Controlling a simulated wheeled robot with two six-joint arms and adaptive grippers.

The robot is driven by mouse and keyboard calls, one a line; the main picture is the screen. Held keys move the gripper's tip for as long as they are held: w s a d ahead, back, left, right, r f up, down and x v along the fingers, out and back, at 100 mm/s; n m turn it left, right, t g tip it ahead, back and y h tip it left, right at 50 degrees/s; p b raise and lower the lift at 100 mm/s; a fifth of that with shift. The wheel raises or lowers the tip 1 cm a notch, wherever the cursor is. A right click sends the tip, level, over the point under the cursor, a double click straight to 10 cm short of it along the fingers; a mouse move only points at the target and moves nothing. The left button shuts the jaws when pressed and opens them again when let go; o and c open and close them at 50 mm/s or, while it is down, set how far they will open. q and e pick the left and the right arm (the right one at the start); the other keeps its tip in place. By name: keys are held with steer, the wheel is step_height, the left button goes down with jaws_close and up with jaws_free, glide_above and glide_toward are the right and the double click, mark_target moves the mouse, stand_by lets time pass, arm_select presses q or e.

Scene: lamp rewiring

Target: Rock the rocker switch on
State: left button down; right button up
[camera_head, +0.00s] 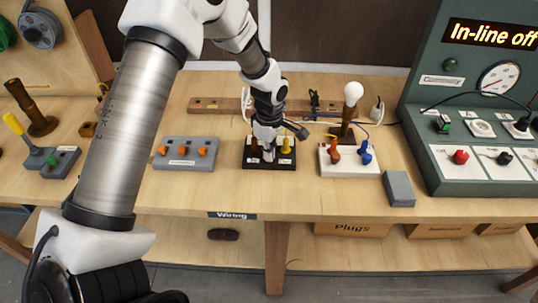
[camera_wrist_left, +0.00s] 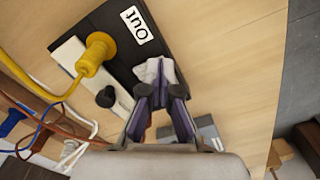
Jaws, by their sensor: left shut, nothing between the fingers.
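My left gripper (camera_head: 268,156) points down at the middle of the block. It also shows in the left wrist view (camera_wrist_left: 158,72), its fingertips together at the block's edge and nothing held. The rocker itself is hidden by the fingers; I cannot tell whether they touch it. My right gripper is out of view.
A grey block with orange levers (camera_head: 185,152) stands left of the switch block. A white base with a lit-looking bulb (camera_head: 352,92) stands right, beside a small grey block (camera_head: 398,188). A green panel (camera_head: 480,100) displays "In-line off". The bench front is clear.

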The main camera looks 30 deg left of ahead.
arm_select(q)
steer(key=shift+f, duration=0.2)
step_height(320, 180, up, 3)
steer(key=shift+f+p, duration=0.1)
steer(key=shift+p, duration=1.15)
step_height(320, 180, up, 4)
steer(key=p, duration=0.3)
steer(key=shift+p, duration=0.4)
